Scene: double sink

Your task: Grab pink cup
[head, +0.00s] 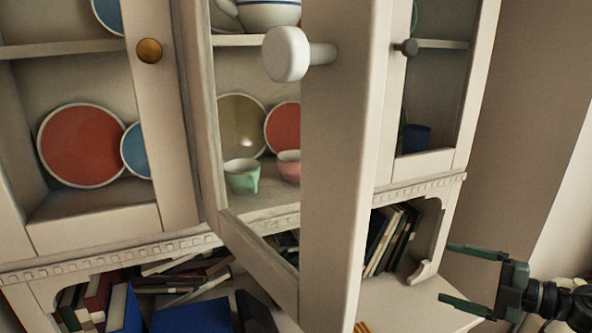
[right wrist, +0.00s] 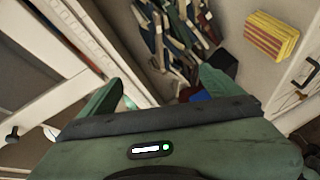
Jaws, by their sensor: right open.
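The pink cup (head: 289,166) stands on the lower shelf of the middle cabinet section, and the edge of the open cabinet door (head: 340,180) hides its right side. A green cup (head: 242,176) stands just left of it. My right gripper (head: 446,272) is open and empty at the lower right, well below and right of the pink cup, with the door between them. Its two green fingers also show spread apart in the right wrist view (right wrist: 160,80). I cannot make out the pink cup in the right wrist view. My left gripper is not in view.
The door juts toward me with a white knob (head: 286,54). Red plates (head: 84,145) and a blue plate (head: 136,150) lean inside the cabinet. Books (head: 390,240) fill the niches below. A yellow striped block (right wrist: 271,35) shows in the right wrist view.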

